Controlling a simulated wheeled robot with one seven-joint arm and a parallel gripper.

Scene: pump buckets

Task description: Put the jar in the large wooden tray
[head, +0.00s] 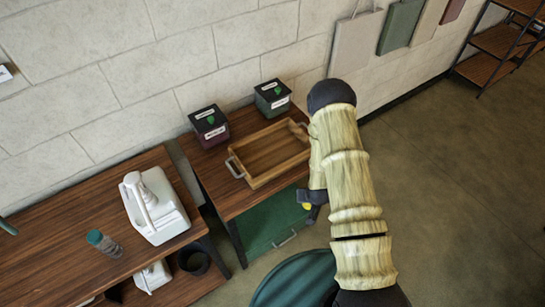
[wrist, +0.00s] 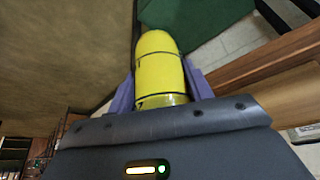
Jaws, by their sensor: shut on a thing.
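My gripper (wrist: 162,88) is shut on a yellow, round-topped cylinder (wrist: 158,58) with thin dark lines; whether this is the jar I cannot tell for sure. In the head view my gripper (head: 312,204) hangs low in front of the small table, with a bit of yellow (head: 307,206) showing. The large wooden tray (head: 259,183) lies on that table, behind and left of the gripper, and looks empty. My arm hides its right end. A clear container with a teal lid (head: 96,237) stands on the left table.
Two lidded bins, one dark purple (head: 209,127) and one dark green (head: 272,98), stand behind the tray. A green cabinet front (head: 270,222) is below the tray. Open floor (head: 460,190) lies to the right.

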